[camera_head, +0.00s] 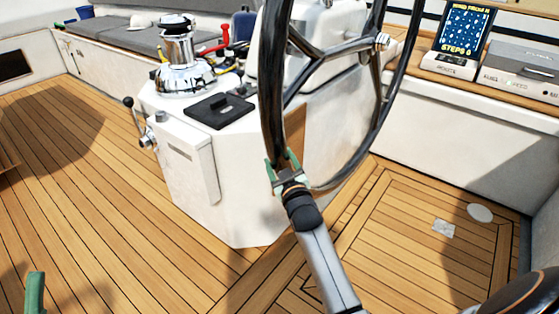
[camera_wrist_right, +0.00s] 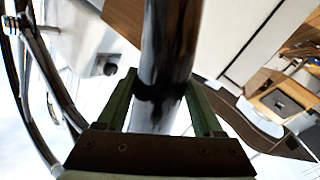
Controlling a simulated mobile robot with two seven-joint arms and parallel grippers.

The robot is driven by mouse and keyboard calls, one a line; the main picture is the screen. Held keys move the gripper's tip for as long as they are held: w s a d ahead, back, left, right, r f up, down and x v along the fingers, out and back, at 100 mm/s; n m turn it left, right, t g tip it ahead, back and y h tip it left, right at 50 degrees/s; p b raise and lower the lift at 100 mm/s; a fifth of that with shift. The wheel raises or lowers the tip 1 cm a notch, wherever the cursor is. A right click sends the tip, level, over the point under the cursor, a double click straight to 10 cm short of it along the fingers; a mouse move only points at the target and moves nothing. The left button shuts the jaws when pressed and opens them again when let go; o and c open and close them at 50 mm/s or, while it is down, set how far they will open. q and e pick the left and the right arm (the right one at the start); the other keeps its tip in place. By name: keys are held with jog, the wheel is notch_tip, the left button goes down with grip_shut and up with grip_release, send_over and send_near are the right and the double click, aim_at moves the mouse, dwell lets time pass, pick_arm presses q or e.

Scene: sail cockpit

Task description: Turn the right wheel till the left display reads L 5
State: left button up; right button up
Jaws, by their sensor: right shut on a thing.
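The wheel is a large steering wheel with a glossy black rim (camera_head: 272,75) and dark metal spokes (camera_head: 335,47), standing upright before the white pedestal. My right gripper (camera_head: 283,163) is shut on the rim at its lower near side. In the right wrist view the dark rim (camera_wrist_right: 172,40) runs between the green fingers of the right gripper (camera_wrist_right: 160,82). A green finger of my left gripper (camera_head: 35,293) shows at the bottom left, away from the wheel. Most of that gripper is cut off. I see no display reading L.
A chrome winch (camera_head: 180,60) and a black lever (camera_head: 134,118) are on the pedestal's left.

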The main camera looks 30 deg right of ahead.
jog(key=shift+a, duration=0.1)
grip_shut()
jog(key=shift+n+t, duration=0.4)
jog(key=shift+n, duration=0.2)
jog(key=f+b, duration=0.2)
jog(key=d+f+b, duration=0.1)
jog(key=f+b, duration=0.1)
jog(key=w+d+f+b, duration=0.1)
jog(key=f+b, duration=0.2)
jog(key=shift+d, duration=0.15)
jog(key=shift+w+d+f+b, duration=0.15)
jog(key=shift+d+f+b, duration=0.15)
jog(key=shift+b, duration=0.2)
pick_arm(q)
notch_tip(320, 180, down, 8)
jog(key=n, duration=0.1)
jog(key=shift+w+d+f, duration=0.15)
jog(key=shift+d, duration=0.3)
pick_arm(e)
jog(key=shift+a, duration=0.1)
jog(key=o, duration=1.2)
grip_release()
